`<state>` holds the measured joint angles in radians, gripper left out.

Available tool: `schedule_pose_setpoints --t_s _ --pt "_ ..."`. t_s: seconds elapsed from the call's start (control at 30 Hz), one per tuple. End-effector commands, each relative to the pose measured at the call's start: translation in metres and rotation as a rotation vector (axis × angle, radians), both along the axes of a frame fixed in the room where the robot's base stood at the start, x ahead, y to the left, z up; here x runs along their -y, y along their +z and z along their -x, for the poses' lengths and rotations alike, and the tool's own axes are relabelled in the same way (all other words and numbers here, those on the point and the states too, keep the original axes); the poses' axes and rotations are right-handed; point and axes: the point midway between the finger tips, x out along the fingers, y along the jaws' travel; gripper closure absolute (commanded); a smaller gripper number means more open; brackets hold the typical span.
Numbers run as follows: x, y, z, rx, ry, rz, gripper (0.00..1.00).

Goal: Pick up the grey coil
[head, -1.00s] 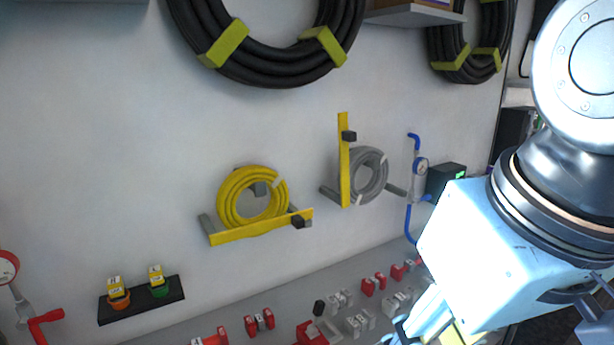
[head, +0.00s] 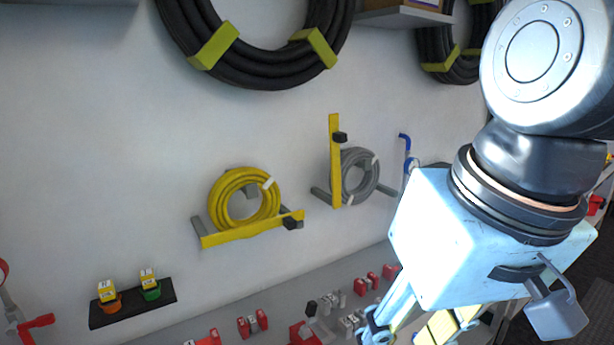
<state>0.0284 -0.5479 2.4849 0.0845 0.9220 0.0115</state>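The grey coil (head: 360,174) hangs on the white wall, right of centre. A yellow upright bar (head: 335,165) with a black knob (head: 340,138) stands in front of its left side. Grey pegs stick out on both sides of the coil. My gripper (head: 378,338) is at the bottom edge, right of centre, below the coil and well apart from it. Only part of its linkage shows; the fingertips are cut off or hidden, so its opening cannot be told.
A yellow coil (head: 244,196) hangs on the wall to the left behind a yellow bar (head: 253,229). Large black hoses (head: 258,70) hang above. A grey ledge (head: 250,318) below carries several red and grey blocks. A blue pipe (head: 406,150) is right of the grey coil.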

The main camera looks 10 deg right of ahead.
Motion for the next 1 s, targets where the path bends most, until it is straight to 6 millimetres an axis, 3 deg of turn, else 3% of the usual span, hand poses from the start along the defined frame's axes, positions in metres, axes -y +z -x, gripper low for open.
schedule_pose_setpoints --t_s 0.47,1.0 --pt "-0.046 -0.001 -0.037 -0.179 -0.228 -0.274 0.63" --pt "-0.086 0.013 -0.112 -0.351 -0.508 -0.611 0.63"
